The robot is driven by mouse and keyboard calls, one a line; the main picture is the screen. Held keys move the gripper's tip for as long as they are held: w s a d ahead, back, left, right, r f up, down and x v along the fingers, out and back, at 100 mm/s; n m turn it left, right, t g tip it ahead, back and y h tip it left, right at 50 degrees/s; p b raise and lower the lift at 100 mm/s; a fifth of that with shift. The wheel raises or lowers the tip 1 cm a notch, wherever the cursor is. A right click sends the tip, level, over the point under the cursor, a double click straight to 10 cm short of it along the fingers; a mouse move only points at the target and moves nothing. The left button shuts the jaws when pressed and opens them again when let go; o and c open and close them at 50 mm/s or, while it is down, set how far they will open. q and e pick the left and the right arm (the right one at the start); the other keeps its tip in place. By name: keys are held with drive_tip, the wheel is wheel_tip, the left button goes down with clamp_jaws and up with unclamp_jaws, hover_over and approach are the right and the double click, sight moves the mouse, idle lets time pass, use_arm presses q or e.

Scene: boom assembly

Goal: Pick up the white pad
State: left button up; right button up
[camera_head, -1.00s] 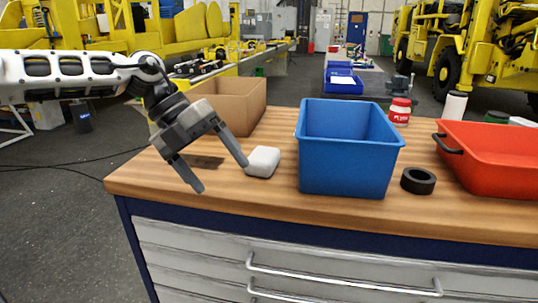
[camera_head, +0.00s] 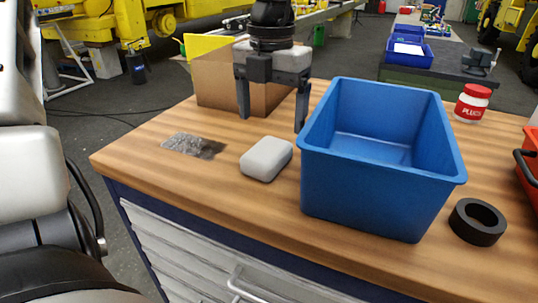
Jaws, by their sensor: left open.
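The white pad (camera_head: 267,158) is a small rounded block lying on the wooden workbench, just left of the blue bin (camera_head: 385,185). My left gripper (camera_head: 272,122) points down behind and above the pad, in front of the cardboard box. Its two dark fingers are spread apart with nothing between them. The gripper does not touch the pad. My right gripper is not in view.
The cardboard box (camera_head: 215,83) stands at the back left. A black ring (camera_head: 477,222) lies right of the bin, and a red-and-white jar (camera_head: 472,103) stands behind it. A red tray (camera_head: 532,150) shows at the right edge.

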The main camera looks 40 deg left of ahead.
sight(267, 148)
use_arm(q)
wheel_tip(267, 148, down, 3)
drive_tip(key=shift+r, duration=0.1)
drive_tip(key=f, duration=0.2)
drive_tip(key=f+p, duration=0.1)
drive_tip(key=f, duration=0.1)
drive_tip(key=shift+s+a+f, duration=0.1)
drive_tip(key=shift+s+a, duration=0.05)
drive_tip(key=shift+a, duration=0.25)
drive_tip(key=shift+f, duration=0.55)
drive_tip(key=c, duration=1.1)
